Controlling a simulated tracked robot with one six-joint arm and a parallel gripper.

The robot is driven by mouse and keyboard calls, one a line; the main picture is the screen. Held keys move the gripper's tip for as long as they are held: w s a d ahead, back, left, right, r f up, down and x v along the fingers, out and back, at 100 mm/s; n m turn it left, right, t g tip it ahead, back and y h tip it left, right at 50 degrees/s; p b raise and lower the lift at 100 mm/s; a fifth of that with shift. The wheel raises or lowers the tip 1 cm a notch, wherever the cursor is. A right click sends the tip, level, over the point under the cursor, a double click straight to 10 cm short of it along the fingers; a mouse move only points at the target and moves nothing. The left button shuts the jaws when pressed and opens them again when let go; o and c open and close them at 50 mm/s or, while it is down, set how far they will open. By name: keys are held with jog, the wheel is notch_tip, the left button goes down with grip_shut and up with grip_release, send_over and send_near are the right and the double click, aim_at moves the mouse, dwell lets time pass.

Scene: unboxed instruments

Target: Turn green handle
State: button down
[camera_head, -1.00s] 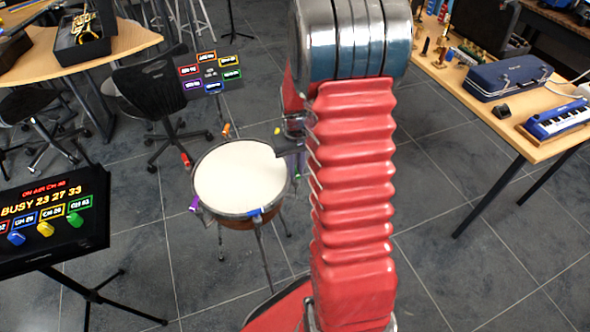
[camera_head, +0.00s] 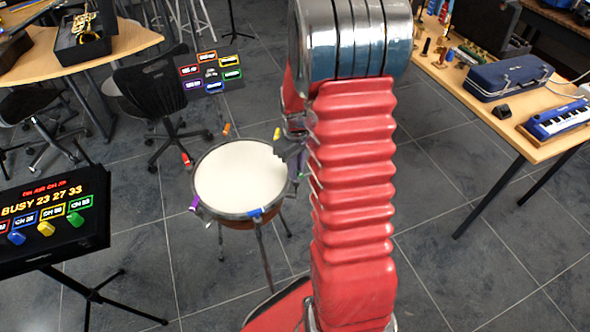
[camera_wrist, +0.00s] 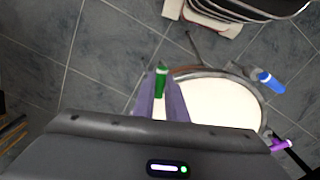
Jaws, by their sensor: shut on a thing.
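A round drum (camera_head: 238,180) with a white head stands on thin legs left of my arm in the head view, with coloured handles around its rim. The green handle (camera_wrist: 161,78) shows upright in the wrist view, between the two purple-grey fingers of my gripper (camera_wrist: 161,96), at the rim of the drum (camera_wrist: 222,103). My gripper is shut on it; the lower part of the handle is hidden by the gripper.
Other rim handles are orange (camera_head: 226,129), red (camera_head: 186,159), purple (camera_head: 194,203), blue (camera_head: 255,212) and yellow (camera_head: 277,133). A black display (camera_head: 50,220) stands at left, a chair (camera_head: 150,90) behind the drum. A wooden table (camera_head: 490,100) with instruments is at right. Open floor lies between.

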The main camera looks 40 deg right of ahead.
jog(key=c, duration=1.9)
grip_release()
notch_tip(320, 180, up, 14)
jog(key=shift+f, duration=0.15)
